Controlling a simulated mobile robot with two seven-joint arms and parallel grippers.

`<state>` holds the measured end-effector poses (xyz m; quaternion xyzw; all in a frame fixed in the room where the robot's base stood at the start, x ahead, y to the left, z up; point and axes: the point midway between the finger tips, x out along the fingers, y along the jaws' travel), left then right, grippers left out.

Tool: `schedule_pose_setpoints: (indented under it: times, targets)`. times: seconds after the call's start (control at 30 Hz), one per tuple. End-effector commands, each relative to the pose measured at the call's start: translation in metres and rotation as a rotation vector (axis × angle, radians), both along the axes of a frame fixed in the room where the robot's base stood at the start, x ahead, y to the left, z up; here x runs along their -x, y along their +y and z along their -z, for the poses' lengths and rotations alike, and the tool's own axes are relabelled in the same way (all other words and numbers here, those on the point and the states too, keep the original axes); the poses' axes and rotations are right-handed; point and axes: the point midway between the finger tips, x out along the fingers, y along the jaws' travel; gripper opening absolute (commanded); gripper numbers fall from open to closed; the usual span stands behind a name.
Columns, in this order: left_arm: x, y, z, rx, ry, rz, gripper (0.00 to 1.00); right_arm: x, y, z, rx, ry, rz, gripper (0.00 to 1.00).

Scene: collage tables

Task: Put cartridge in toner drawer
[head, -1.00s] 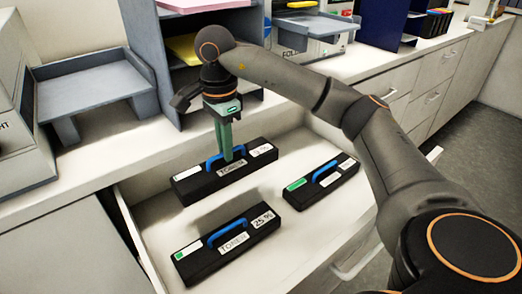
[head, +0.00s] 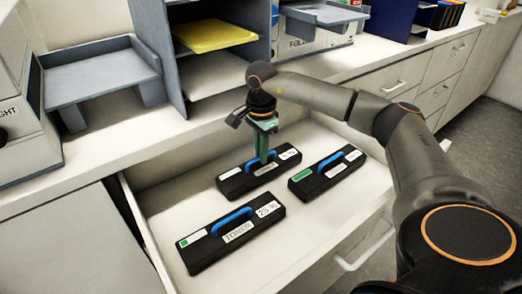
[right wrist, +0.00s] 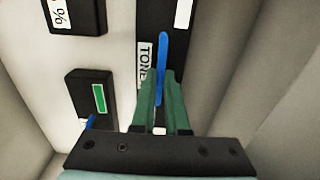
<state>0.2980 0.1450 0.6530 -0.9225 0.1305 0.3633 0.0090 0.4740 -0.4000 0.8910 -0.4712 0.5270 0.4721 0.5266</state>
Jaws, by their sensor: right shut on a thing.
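My right gripper (head: 264,158) has green fingers and is shut on the blue handle of a black toner cartridge (head: 233,185). This cartridge is at the back of the open white drawer (head: 160,205). I cannot tell whether it touches the drawer floor. In the right wrist view the green fingers (right wrist: 161,100) pinch the blue handle of the held cartridge (right wrist: 150,20). A second black cartridge with a green label (head: 325,177) lies at the right in the drawer. A third cartridge, marked 25 % (head: 205,254), lies at the front left. My left gripper is not in view.
The counter (head: 90,165) runs behind the drawer. A grey tray stand (head: 100,80), a shelf unit with yellow paper (head: 215,37) and a printer (head: 20,110) stand on it. The drawer's side wall (head: 145,235) is close to the front-left cartridge.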

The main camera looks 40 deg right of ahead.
Motion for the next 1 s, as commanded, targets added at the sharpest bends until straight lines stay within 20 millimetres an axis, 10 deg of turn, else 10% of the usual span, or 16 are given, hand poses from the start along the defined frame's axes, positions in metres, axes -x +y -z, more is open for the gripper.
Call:
schedule_pose_setpoints:
  times: [0.33, 0.6, 1.0]
  targets:
    - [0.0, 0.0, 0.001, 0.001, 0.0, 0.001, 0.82, -0.001, 0.0, 0.002, -0.001, -0.003, 0.001, 0.0]
    - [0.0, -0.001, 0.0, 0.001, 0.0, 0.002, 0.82, 0.0, 0.0, 0.002, 0.0, -0.001, 0.001, 0.41]
    - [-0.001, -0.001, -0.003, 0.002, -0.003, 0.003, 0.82, -0.001, 0.0, -0.01, -0.001, -0.004, 0.001, 0.42]
